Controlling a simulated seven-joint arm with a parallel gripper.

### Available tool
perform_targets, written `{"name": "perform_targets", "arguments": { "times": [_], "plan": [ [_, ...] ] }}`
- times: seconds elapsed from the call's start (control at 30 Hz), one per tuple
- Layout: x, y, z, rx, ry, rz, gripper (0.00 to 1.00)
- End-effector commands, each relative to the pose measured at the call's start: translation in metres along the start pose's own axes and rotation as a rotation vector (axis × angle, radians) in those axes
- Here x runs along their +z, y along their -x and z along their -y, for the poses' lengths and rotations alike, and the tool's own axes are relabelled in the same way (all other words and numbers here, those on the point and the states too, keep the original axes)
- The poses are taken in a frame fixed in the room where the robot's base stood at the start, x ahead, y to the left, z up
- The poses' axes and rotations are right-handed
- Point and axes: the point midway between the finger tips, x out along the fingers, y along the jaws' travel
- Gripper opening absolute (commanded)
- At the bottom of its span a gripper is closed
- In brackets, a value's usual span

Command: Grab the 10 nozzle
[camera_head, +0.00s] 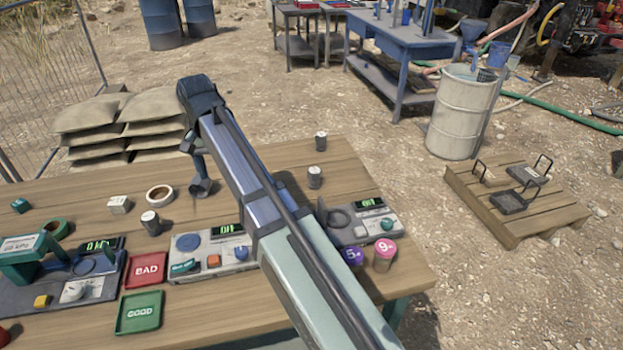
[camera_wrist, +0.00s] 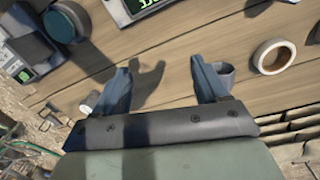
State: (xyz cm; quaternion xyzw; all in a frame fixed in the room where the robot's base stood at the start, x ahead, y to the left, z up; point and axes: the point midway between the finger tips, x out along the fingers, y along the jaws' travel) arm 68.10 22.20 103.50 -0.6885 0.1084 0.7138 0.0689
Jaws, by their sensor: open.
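Several small grey cylinders with pale tops, nozzle-like, stand on the wooden table: one at left (camera_head: 150,222), one right of my arm (camera_head: 315,177), one near the back edge (camera_head: 320,141). No number 10 is readable on any of them. My gripper (camera_wrist: 166,88) points down over the table, its two fingers apart with nothing between them. In the head view its fingers are mostly hidden behind my arm. In the wrist view a dark cup-like piece (camera_wrist: 226,75) is beside the right finger; I cannot tell whether it touches. A pale-topped cylinder (camera_wrist: 92,98) is by the left finger.
A tape roll (camera_head: 160,194) and white block (camera_head: 119,204) lie left of my gripper. Instruments with displays, a red BAD tray (camera_head: 146,270) and green GOOD tray (camera_head: 139,312) fill the front. Purple 5 (camera_head: 352,256) and pink 9 (camera_head: 385,249) pieces stand at right. Sandbags (camera_head: 120,125) are behind.

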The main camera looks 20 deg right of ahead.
Motion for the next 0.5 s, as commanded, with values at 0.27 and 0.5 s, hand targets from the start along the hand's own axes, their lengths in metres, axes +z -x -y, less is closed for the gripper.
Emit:
{"name": "perform_targets", "arguments": {
  "times": [0.27,0.5],
  "plan": [
    [-0.064,-0.001,-0.096,-0.02,-0.313,0.001,0.73],
    [-0.109,-0.01,-0.177,-0.046,-0.629,0.001,0.73]
  ]
}}
